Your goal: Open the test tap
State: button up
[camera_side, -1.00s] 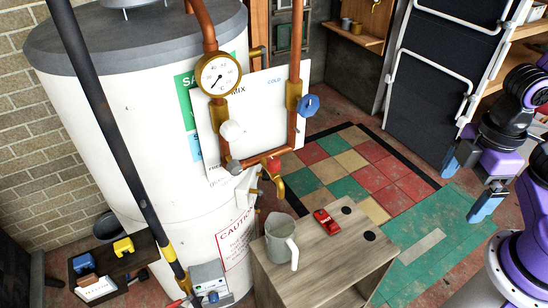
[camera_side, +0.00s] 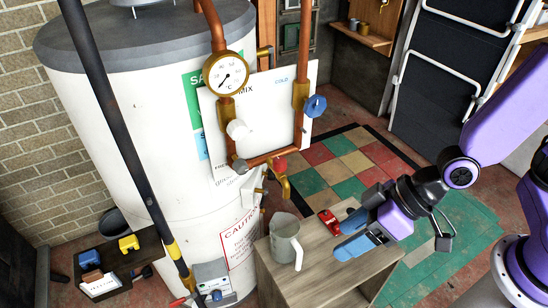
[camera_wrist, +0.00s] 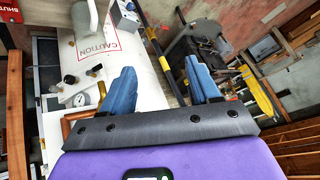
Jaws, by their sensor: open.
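The tap (camera_side: 284,185) has a brass body, a red handle (camera_side: 279,166) and a downward spout. It hangs at the lower right end of the copper pipework in the side view. A grey jug (camera_side: 285,240) with a light handle stands on the wooden bench below it. My gripper (camera_side: 341,240) has blue fingers and is open and empty over the bench, right of the jug and lower than the tap, apart from the tap. The open fingers also show in the wrist view (camera_wrist: 158,68). I cannot clearly pick out the tap there.
A red toy car (camera_side: 329,221) lies on the bench (camera_side: 325,270) close to my fingers. A dial gauge (camera_side: 226,73), a white knob (camera_side: 237,130) and a blue valve wheel (camera_side: 315,106) sit on the pipes. A white tank (camera_side: 130,120) and a dark slanted pole (camera_side: 110,120) stand left.

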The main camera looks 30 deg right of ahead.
jog(key=w+a+f+m+t, duration=0.2)
jog(key=w+f+m+t, duration=0.15)
jog(key=w+t, duration=0.3)
jog(key=m+t+h, duration=0.1)
jog(key=t+h, duration=0.2)
jog(key=t, duration=0.5)
send_near(275, 159)
jog(key=w, duration=0.3)
jog(key=w+a, duration=0.1)
jog(key=w, duration=0.7)
jog(key=shift+a+f, duration=0.35)
jog(key=shift+f, duration=0.05)
jog(key=c, duration=1)
